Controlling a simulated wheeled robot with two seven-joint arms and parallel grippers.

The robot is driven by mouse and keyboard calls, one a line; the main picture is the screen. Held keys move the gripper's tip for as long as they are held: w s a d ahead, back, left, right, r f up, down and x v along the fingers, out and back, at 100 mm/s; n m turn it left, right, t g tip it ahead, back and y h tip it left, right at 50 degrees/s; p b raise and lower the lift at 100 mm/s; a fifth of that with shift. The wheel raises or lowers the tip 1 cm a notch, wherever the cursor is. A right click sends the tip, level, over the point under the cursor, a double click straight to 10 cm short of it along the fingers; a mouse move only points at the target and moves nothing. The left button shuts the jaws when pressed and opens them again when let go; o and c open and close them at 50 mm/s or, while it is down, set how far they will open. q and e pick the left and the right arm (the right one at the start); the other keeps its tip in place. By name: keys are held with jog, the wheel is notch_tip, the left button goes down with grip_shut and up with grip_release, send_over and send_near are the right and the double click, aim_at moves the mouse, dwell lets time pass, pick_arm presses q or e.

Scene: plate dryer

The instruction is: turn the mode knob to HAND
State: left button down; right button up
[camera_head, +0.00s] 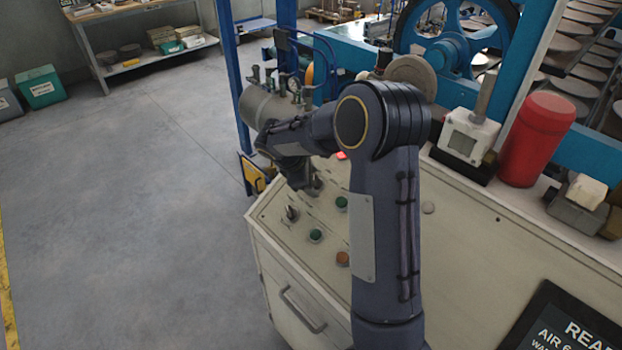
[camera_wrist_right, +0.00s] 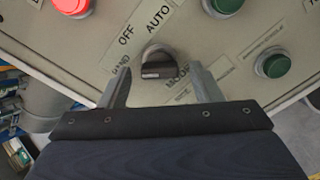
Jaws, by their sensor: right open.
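The dark grey mode knob (camera_wrist_right: 157,63) sits on the pale panel in the right wrist view, with the printed words HAND, OFF and AUTO around its left and upper side. A partly covered label lies below it. My right gripper (camera_wrist_right: 160,88) is open, with one finger at each side of the knob and visible gaps to it. I cannot tell from this view how high the fingertips are above the panel. In the head view my right gripper (camera_head: 302,180) is over the control panel, partly hidden by my arm. My left gripper is not in view.
Green buttons (camera_head: 315,235), an orange button (camera_head: 343,258) and another dark knob (camera_head: 292,212) are on the panel (camera_head: 282,236). A lit red button (camera_wrist_right: 70,4) is near the knob. A grey tank (camera_head: 265,105) stands behind. The floor to the left is clear.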

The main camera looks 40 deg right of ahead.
jog(key=b+v, duration=0.1)
jog(key=v, duration=0.7)
dwell(0.4)
